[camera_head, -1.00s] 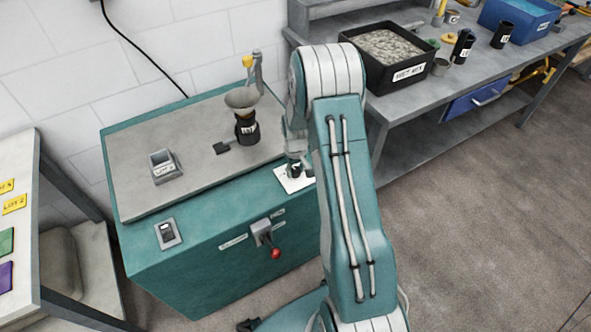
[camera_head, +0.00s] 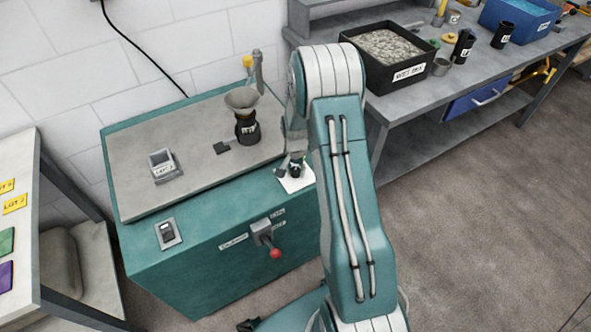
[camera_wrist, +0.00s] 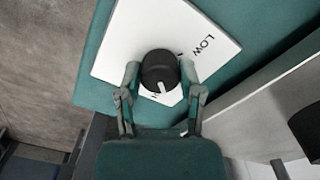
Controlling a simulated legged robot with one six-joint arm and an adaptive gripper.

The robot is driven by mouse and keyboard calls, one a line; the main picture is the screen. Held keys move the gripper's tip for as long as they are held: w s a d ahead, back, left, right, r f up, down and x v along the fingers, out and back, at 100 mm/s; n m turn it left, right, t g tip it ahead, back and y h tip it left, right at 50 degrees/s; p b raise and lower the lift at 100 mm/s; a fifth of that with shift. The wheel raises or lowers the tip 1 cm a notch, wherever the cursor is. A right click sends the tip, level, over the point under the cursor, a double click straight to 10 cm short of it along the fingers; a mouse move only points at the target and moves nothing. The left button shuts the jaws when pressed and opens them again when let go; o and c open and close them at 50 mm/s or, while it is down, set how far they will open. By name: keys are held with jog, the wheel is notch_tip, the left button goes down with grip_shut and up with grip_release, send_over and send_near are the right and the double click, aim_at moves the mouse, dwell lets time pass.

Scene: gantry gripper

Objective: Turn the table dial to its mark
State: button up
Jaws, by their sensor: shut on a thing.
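The table dial is a black round knob (camera_wrist: 160,71) with a white pointer line, on a white plate (camera_wrist: 119,45) lettered "LOW". In the wrist view its pointer is toward the lower part of the knob, near a partly hidden letter. My gripper (camera_wrist: 160,80) has one finger on each side of the knob and is shut on it. In the head view my gripper (camera_head: 296,163) is over the plate (camera_head: 292,185) at the right end of the teal cabinet (camera_head: 200,262), mostly hidden by my arm.
On the cabinet's grey top (camera_head: 190,125) stand a black canister with a funnel (camera_head: 243,107) and a small grey box (camera_head: 163,166). A red-tipped lever (camera_head: 270,248) and a switch (camera_head: 168,234) are on the front. A workbench with a black tray (camera_head: 392,60) stands at right.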

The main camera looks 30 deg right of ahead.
aim_at(295, 170)
jog(key=shift+a+f+m, duration=0.1)
jog(key=shift+m, duration=1.5)
jog(key=o, duration=1.1)
notch_tip(295, 170, up, 12)
jog(key=shift+w, duration=0.1)
